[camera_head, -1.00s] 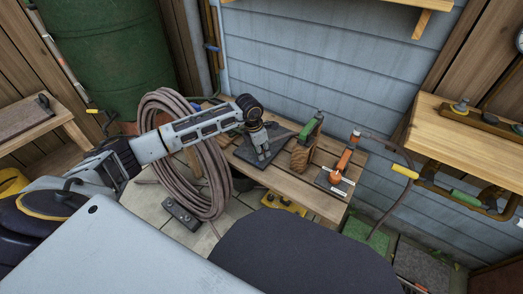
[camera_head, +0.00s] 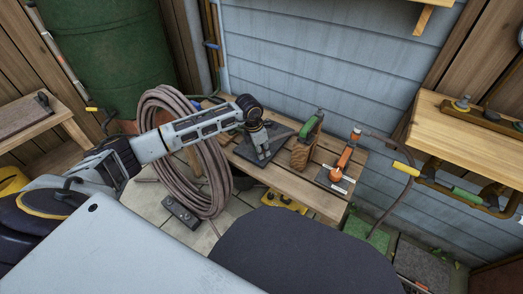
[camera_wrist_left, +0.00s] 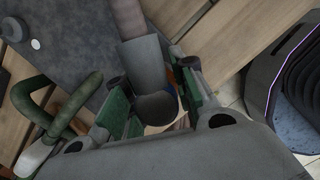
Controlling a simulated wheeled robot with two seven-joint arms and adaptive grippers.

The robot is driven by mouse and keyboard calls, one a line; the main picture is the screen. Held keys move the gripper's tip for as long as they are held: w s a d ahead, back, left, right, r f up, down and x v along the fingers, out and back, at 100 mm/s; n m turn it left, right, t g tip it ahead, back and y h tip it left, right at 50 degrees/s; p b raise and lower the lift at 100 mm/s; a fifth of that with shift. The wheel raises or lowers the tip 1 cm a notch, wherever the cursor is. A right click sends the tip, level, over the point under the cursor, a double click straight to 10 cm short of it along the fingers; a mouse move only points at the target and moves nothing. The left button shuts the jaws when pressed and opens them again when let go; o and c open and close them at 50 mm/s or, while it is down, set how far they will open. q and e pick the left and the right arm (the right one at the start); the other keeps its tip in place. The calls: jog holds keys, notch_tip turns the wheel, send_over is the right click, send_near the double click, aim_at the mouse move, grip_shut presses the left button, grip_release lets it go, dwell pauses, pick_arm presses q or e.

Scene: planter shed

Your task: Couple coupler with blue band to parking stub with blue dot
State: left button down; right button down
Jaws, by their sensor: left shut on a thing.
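My left gripper (camera_head: 264,156) is low over the dark mat (camera_head: 280,133) on the low wooden bench. In the left wrist view its green-padded fingers (camera_wrist_left: 152,100) are shut on a grey cylindrical coupler (camera_wrist_left: 144,62). A brownish hose (camera_wrist_left: 127,18) runs from the coupler's top. A small blue patch (camera_wrist_left: 171,79) shows beside it, partly hidden by a finger; it fits a blue band. In the head view the gripper hides the coupler. I cannot make out a parking stub with a blue dot for certain. My right gripper is not in view.
A coiled hose (camera_head: 165,97) hangs left of the bench (camera_head: 320,202). A higher wooden shelf (camera_head: 440,125) with several small fittings is at the right. A green barrel (camera_head: 110,50) stands behind.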

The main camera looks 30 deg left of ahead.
pick_arm(q)
jog(key=shift+f, duration=0.15)
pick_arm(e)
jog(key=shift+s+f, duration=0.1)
pick_arm(q)
jog(key=c, duration=1.2)
grip_release()
jog(key=shift+o, duration=0.5)
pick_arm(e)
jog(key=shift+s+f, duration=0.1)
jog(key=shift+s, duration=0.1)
pick_arm(q)
jog(key=shift+s+a+r, duration=0.1)
jog(key=shift+r, duration=0.75)
notch_tip(320, 180, up, 10)
jog(key=s+a, duration=0.1)
jog(key=shift+s, duration=0.35)
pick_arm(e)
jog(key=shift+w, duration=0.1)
pick_arm(q)
jog(key=shift+s+a, duration=0.1)
jog(key=shift+s, duration=0.05)
